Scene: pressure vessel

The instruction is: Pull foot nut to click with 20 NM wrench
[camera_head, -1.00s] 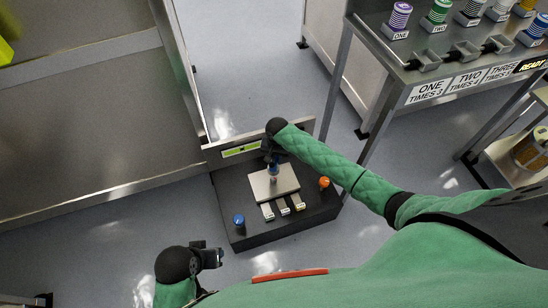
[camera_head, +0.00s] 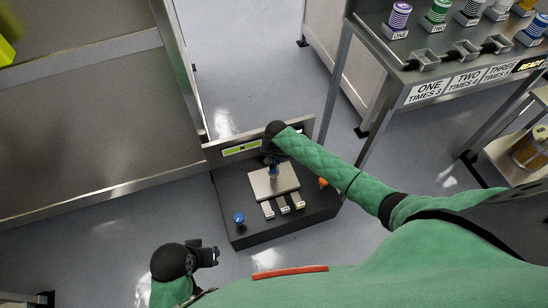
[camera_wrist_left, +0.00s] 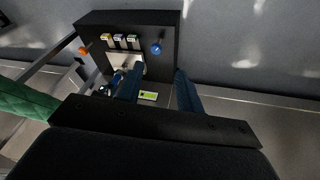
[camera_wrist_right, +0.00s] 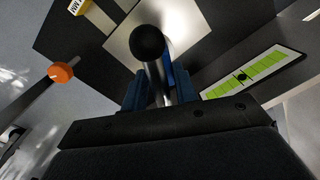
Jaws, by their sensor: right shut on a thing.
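A metal rod with a black ball end (camera_wrist_right: 149,45) stands between the blue fingers of my right gripper (camera_wrist_right: 160,80), which is shut on it. In the head view my right gripper (camera_head: 271,158) is over the silver plate (camera_head: 262,188) on a black block (camera_head: 232,222). Three pale bars (camera_head: 284,206) lie side by side at the plate's near edge; one yellow tag (camera_wrist_right: 79,6) reads NM in the right wrist view. I cannot tell which is the 20 NM wrench, and the foot nut is not clear. My left gripper (camera_wrist_left: 157,72) is open and empty, clear of the block.
A blue knob (camera_head: 239,218) and an orange knob (camera_wrist_right: 61,72) stand on the block's sides. A green-marked gauge strip (camera_wrist_right: 250,75) is on the panel behind. A steel bench (camera_head: 90,110) is at left, a rack (camera_head: 398,75) at upper right. Floor left of the block is free.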

